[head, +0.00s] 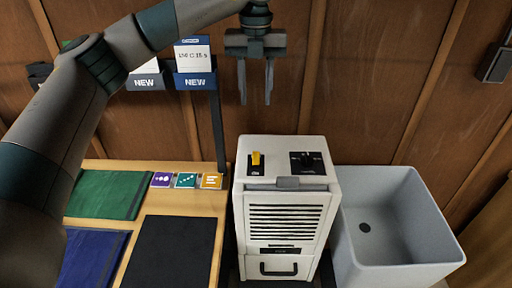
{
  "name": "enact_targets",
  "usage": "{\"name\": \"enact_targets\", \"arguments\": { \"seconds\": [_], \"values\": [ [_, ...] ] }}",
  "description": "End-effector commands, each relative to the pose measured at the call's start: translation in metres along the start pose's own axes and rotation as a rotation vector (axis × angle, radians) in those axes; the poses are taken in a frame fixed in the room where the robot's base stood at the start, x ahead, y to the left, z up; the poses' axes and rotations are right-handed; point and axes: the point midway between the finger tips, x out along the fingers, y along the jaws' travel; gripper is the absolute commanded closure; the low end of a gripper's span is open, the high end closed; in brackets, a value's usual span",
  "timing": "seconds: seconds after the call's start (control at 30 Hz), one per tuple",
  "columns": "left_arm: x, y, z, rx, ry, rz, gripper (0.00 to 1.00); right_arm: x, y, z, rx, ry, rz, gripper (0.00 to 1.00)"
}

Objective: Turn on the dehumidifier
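The dehumidifier (286,215) is a white upright box with a dark slatted grille and a black handle low on its front. On its top a yellow switch (256,159) sits on a black plate at the left, and a black knob (306,160) sits on a black plate at the right. My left gripper (256,100) points down above and behind the dehumidifier's top in the picture, apart from it. Its two fingers are spread with nothing between them. My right gripper does not show.
A grey sink (392,225) stands right of the dehumidifier. A wooden table (183,200) at the left holds green (107,194), blue (91,258) and black (170,252) flat pieces. Bins marked NEW (195,81) hang on a dark post (218,130). A wooden wall (360,70) closes the back.

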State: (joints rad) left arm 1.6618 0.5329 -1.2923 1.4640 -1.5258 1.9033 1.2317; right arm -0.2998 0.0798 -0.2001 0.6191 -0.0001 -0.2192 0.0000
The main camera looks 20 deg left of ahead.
Motion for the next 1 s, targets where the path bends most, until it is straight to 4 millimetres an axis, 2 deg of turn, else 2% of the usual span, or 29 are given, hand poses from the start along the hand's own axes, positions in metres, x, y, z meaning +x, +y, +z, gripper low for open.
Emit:
{"name": "enact_targets", "arguments": {
  "seconds": [0.17, 0.37, 0.57, 1.0],
  "values": [
    [0.004, 0.000, 0.000, 0.001, 0.001, 0.000, 0.64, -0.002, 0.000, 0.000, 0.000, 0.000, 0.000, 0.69],
    [0.021, 0.000, 0.000, 0.001, 0.003, 0.001, 0.64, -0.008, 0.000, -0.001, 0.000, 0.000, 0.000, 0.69],
    [0.050, 0.000, -0.001, 0.002, 0.004, -0.001, 0.64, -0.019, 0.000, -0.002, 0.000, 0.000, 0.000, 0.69],
    [0.129, -0.001, -0.001, 0.001, 0.005, 0.000, 0.64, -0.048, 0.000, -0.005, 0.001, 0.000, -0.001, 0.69]
  ]
}}
